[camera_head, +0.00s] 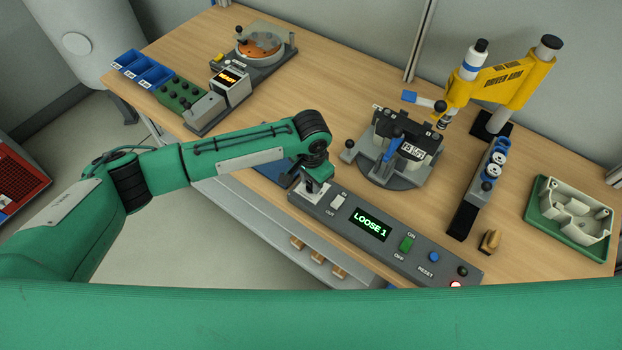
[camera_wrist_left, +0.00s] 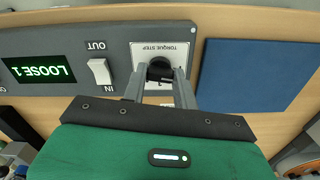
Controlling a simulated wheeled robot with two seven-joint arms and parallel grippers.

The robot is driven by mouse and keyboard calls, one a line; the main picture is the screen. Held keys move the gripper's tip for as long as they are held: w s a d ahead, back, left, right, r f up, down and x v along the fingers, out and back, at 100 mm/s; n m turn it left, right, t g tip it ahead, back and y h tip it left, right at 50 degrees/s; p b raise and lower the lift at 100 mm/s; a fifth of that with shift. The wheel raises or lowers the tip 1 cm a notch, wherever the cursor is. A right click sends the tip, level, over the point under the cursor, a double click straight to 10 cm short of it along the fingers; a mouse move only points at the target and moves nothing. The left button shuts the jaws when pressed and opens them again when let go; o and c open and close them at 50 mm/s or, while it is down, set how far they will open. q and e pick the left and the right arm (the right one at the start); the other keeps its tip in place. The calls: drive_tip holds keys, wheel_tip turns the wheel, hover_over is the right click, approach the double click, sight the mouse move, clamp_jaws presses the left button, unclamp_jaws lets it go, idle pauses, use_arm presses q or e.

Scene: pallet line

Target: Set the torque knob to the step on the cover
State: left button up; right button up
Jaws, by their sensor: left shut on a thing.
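The torque knob (camera_wrist_left: 160,66) is black and sits on a white plate marked TORQUE STEP (camera_wrist_left: 152,48) at one end of the grey control box (camera_head: 395,240). My left gripper (camera_head: 313,187) reaches down over this plate and is shut on the knob; in the wrist view its two fingers (camera_wrist_left: 160,84) stand on either side of it. The fingers hide most of the scale. The display (camera_head: 370,225) reads LOOSE 1. A black cover (camera_head: 428,138) with a white label (camera_head: 411,151) sits in a grey fixture; the label's small print is hard to read. My right gripper is out of view.
The box also bears an IN/OUT rocker (camera_head: 338,201), a green ON/OFF switch (camera_head: 407,244), a blue RESET button (camera_head: 434,257) and a lit red lamp (camera_head: 456,284). A blue mat (camera_wrist_left: 256,74) lies beside it. A yellow driver arm (camera_head: 500,82) stands behind.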

sight(311, 183)
use_arm(q)
drive_tip(key=shift+r+m, duration=0.1)
drive_tip(key=shift+m, duration=0.2)
drive_tip(key=m+p, duration=0.1)
drive_tip(key=m, duration=0.1)
drive_tip(key=shift+m, duration=0.4)
drive_tip(key=shift+w+m+p, duration=0.1)
drive_tip(key=shift+m+p, duration=0.45)
drive_tip(key=shift+m, duration=1.65)
drive_tip(key=o, duration=1)
drive_tip(key=shift+r+b, duration=1.85)
drive_tip(key=shift+r, duration=5)
